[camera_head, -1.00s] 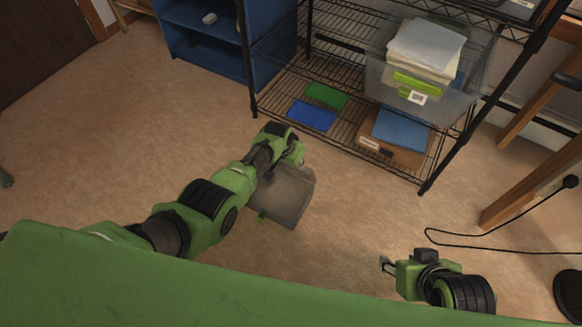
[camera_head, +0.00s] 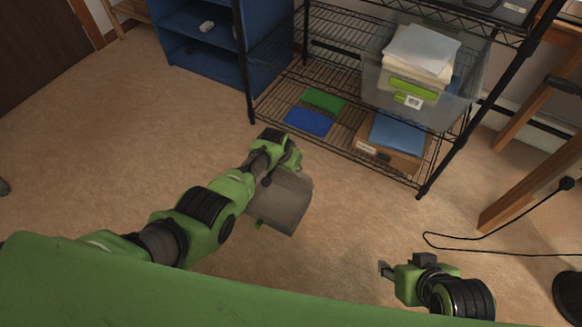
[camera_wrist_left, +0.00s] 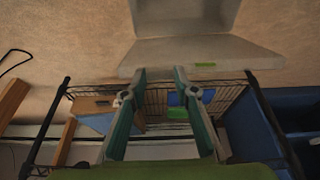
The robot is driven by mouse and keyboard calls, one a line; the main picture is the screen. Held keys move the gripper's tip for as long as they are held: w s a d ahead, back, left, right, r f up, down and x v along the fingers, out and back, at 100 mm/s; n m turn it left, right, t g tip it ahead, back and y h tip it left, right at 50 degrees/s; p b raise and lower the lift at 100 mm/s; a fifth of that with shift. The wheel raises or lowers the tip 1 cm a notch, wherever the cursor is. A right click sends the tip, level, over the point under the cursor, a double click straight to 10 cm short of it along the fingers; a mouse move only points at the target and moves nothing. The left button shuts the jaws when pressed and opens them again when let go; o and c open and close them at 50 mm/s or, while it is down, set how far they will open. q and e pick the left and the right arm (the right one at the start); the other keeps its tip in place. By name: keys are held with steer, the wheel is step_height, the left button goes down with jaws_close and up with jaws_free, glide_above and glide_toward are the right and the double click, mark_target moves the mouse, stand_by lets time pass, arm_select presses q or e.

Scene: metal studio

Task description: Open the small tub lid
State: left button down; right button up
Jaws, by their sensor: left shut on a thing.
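The small grey translucent tub (camera_head: 283,207) sits on the floor beside the end of my left arm.
A black wire rack (camera_head: 335,130) stands beyond the tub, holding a clear bin (camera_head: 440,105), a cardboard box (camera_head: 395,160) and green and blue flat items. A blue shelf (camera_head: 205,55) is beside it. A black cable (camera_head: 480,246) lies right. Carpet at left is clear.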

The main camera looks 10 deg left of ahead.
arm_select(q)
steer(key=c, duration=1.6)
jaws_free()
steer(key=shift+r, duration=0.1)
steer(key=shift+v, duration=5.95)
steer(key=shift+a, duration=0.1)
steer(key=shift+c, duration=0.4)
